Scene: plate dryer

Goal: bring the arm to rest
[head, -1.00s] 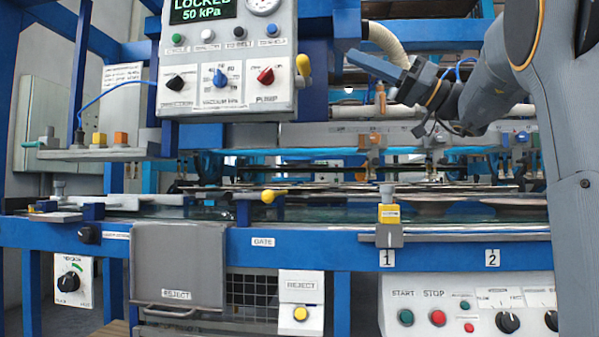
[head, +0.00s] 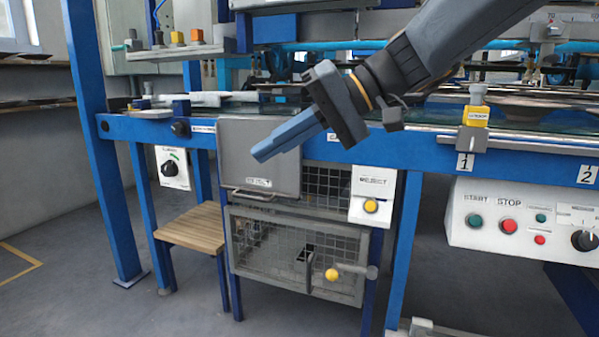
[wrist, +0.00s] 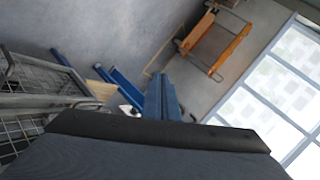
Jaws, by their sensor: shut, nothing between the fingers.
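My gripper (head: 262,153) is shut and empty in the head view. Its blue-grey fingers point down and to the left, in front of the grey reject flap (head: 240,172). My arm reaches in from the upper right. In the wrist view the shut fingers (wrist: 163,100) show at the centre, above the dark gripper body. I cannot tell the exact gap between the fingertips and the flap.
The start/stop panel (head: 520,222) is at right. Floor at lower left is clear. An orange cart (wrist: 214,40) shows in the wrist view.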

